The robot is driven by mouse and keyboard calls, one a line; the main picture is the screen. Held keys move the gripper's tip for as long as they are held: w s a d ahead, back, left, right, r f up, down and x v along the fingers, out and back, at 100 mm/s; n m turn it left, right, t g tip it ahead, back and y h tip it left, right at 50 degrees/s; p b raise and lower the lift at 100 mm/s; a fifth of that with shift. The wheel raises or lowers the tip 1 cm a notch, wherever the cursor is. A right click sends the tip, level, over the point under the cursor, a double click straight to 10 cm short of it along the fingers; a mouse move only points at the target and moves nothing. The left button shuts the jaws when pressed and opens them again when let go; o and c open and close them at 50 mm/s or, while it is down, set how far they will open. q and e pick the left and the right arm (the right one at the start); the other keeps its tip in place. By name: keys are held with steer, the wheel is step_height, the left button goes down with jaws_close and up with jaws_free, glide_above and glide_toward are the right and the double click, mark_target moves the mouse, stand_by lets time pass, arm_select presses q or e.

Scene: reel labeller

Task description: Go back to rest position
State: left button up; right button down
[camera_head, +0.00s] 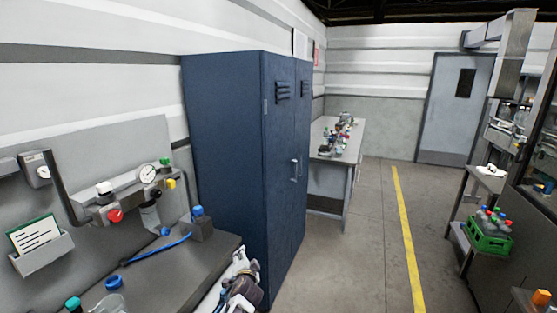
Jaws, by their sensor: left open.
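My left gripper (243,285) shows at the bottom centre, small and partly cut off by the picture's lower edge. It is open, and I see nothing held in it. It is beside the right end of the grey workbench (185,262), in front of the dark blue locker (236,150). I cannot tell the exact gap between the gripper and the bench edge. My right gripper is not in view.
The bench holds a blue-capped block (198,226), a blue hose (158,249) and a gauge assembly (147,174). A table (323,150) with small items stands behind the locker. A green crate (488,241) of bottles is at right. The floor (350,260) between is clear.

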arm_select(q)
steer(key=s+d+f+n+g+h, duration=0.15)
steer(key=s+f, duration=0.25)
steer(key=f, duration=0.7)
steer(key=s+f+n+g+h, duration=0.15)
steer(key=s+f, duration=0.25)
steer(key=f, duration=0.7)
steer(key=s+a+f+n+g+b, duration=0.1)
steer(key=s+a+f+n+g, duration=0.25)
steer(key=s+f, duration=1.2)
steer(key=s+a+f+g, duration=0.2)
steer(key=s+a+f, duration=0.2)
steer(key=s+f, duration=0.5)
steer(key=s+a+f+g, duration=0.1)
steer(key=s+a+f, duration=0.4)
steer(key=s, duration=0.7)
steer(key=s+a+f+g+b, duration=0.1)
steer(key=s+f, duration=0.2)
steer(key=s, duration=0.8)
steer(key=s+a+f+g+b, duration=0.1)
steer(key=s+f+g, duration=0.1)
steer(key=s, duration=1)
steer(key=shift+s+a+f+y, duration=0.3)
steer(key=shift+a+f+y, duration=0.1)
steer(key=shift+f, duration=0.4)
steer(key=shift+n, duration=0.25)
